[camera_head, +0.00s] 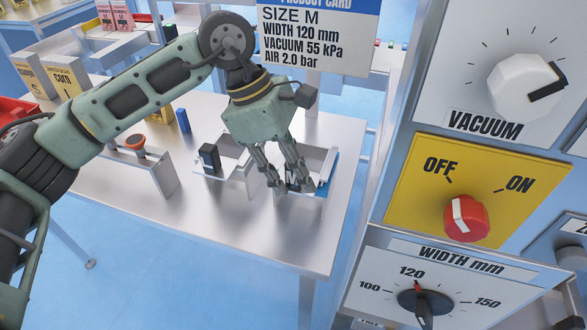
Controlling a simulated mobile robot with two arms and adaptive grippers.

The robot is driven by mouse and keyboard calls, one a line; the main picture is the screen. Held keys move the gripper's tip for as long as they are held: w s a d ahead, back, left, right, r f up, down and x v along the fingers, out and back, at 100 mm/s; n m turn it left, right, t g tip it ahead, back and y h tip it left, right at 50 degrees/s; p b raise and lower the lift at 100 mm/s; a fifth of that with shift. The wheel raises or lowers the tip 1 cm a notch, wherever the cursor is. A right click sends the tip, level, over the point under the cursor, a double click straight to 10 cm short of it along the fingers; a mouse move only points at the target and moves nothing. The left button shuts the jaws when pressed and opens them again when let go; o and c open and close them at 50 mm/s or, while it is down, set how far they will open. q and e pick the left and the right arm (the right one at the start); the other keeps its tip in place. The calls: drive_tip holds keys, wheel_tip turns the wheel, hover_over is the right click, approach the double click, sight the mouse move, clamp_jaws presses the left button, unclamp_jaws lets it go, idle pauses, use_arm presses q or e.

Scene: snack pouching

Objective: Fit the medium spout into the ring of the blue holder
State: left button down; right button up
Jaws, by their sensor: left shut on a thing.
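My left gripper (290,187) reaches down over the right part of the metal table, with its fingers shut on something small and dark. The held piece is mostly hidden between the fingers, so I cannot tell from this view whether it is the medium spout. A metal bracket with a blue face (322,189) stands around and behind the fingertips; it may be the blue holder. Its ring is not visible, and I cannot tell whether the held piece is in it or above it. My right gripper is not in view.
A black block (210,157) stands at a bracket left of my gripper. An orange-red knob-like piece (135,142) sits on another bracket, and a blue cylinder (183,121) stands behind. The control panel (400,190) fills the right side. The table's front is clear.

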use_arm(q)
drive_tip(key=shift+f+b, duration=0.55)
drive_tip(key=shift+f, duration=0.15)
drive_tip(key=c, duration=1.4)
unclamp_jaws()
drive_tip(key=v, duration=1.2)
drive_tip(key=shift+a, duration=0.1)
